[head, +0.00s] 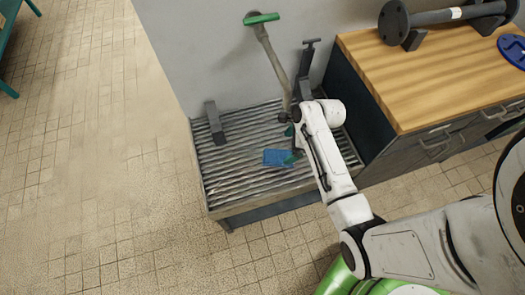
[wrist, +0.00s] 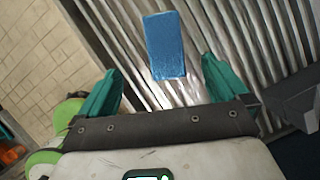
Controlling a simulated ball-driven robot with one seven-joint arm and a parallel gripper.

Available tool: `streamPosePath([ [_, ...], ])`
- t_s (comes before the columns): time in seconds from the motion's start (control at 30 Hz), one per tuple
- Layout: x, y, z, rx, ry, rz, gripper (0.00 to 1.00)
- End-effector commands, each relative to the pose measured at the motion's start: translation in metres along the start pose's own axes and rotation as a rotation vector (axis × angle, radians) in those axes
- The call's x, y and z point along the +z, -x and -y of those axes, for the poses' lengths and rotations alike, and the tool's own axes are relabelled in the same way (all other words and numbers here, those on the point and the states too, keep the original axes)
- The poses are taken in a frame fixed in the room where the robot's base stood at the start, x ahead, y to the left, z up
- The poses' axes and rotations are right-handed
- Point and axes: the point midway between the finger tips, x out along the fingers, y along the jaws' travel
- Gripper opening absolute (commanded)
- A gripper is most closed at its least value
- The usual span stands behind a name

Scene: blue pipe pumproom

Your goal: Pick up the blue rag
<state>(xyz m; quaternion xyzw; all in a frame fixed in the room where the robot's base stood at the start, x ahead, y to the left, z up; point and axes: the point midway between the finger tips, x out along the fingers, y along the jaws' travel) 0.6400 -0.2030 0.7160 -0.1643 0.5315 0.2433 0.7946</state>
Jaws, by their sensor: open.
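The blue rag (head: 278,158) is a small flat rectangle lying on the ribbed metal rack of a low platform (head: 225,165). It also shows in the wrist view (wrist: 165,45), at the top, ahead of the fingers and between their lines. My gripper (head: 291,145) is just beside the rag's right side in the head view. In the wrist view my gripper (wrist: 163,85) has its two teal fingers spread wide with nothing between them. How high the fingers are above the rack is hard to tell.
A dark bracket-like block (head: 215,122) stands on the rack's left side. A wooden-topped cabinet (head: 420,75) borders the rack on the right. The tiled floor at left is clear.

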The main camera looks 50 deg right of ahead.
Motion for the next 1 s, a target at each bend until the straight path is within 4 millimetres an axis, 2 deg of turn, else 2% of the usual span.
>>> streamPosePath([
  [0.3,-0.001,-0.044,0.001,0.001,-0.012,0.001,1.0],
  [0.57,-0.001,-0.06,0.003,0.0,-0.011,0.001,1.0],
  [0.83,-0.004,-0.095,0.007,0.001,-0.01,-0.001,1.0],
  [1.0,-0.003,-0.106,0.008,-0.001,-0.01,0.001,1.0],
])
